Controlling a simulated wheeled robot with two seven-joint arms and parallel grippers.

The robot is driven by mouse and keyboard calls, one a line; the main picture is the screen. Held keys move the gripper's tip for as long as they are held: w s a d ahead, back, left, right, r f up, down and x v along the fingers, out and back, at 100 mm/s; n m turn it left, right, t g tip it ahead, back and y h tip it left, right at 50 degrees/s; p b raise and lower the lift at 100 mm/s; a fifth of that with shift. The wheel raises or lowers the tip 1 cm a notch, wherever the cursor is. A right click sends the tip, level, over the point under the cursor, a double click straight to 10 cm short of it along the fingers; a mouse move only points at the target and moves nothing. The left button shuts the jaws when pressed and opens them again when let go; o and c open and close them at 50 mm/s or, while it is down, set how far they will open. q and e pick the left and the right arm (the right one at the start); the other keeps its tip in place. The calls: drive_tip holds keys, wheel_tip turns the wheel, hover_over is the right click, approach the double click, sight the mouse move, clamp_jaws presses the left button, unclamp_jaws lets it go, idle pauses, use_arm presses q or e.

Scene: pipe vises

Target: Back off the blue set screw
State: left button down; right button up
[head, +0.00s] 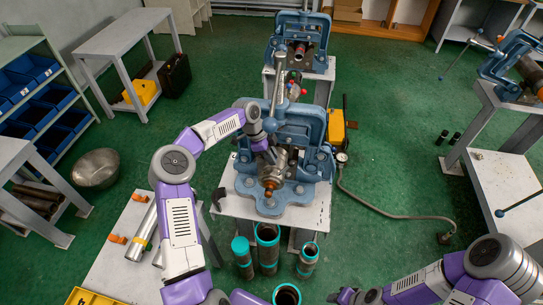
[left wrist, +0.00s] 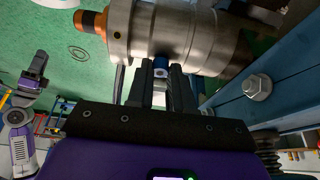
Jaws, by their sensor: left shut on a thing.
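The blue set screw (left wrist: 161,63) shows in the left wrist view, on the underside of a grey metal cylindrical fitting (left wrist: 185,35). My left gripper (left wrist: 162,75) is shut on it, with one dark finger on each side. In the head view my left gripper (head: 268,154) is at the left side of the same fitting (head: 281,166), which lies in the middle blue vise (head: 297,125). The screw is hidden there. My right gripper (head: 347,296) is low at the bottom edge of the head view, away from the vise; its fingers are too unclear to judge.
The vise stands on a pale bench (head: 235,206). Teal-ended pipes (head: 267,245) stand upright in front of it. A second blue vise (head: 298,40) is behind, and another (head: 512,60) is at right. A hose (head: 385,214) lies on the open green floor.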

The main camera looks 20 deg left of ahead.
idle(0.3)
use_arm(q)
drive_tip(key=n+t+b, duration=0.1)
drive_tip(key=n+b, duration=0.1)
drive_tip(key=n, duration=0.1)
drive_tip(key=shift+s+n+y+b, duration=0.15)
drive_tip(key=shift+n+y+b, duration=0.15)
drive_tip(key=shift+y+b, duration=0.1)
drive_tip(key=n+b, duration=0.1)
drive_tip(key=n+t+y+b, duration=0.1)
drive_tip(key=n, duration=0.1)
drive_tip(key=n+b, duration=0.1)
drive_tip(key=n, duration=0.1)
drive_tip(key=shift+s+d+t+b, duration=0.1)
drive_tip(key=shift+d+t+b, duration=0.15)
drive_tip(key=shift+t+b, duration=0.15)
drive_tip(key=n+y+b, duration=0.1)
drive_tip(key=n, duration=0.1)
drive_tip(key=n+b, duration=0.1)
drive_tip(key=n, duration=0.1)
drive_tip(key=shift+d+n+t+y+b, duration=0.2)
drive_tip(key=shift+n+t+y+b, duration=0.1)
drive_tip(key=shift+n+y, duration=0.1)
drive_tip(key=shift+s+d+n+y+b, duration=0.1)
drive_tip(key=shift+n+y+b, duration=0.75)
drive_tip(key=shift+n, duration=1.05)
drive_tip(key=c, duration=1)
unclamp_jaws()
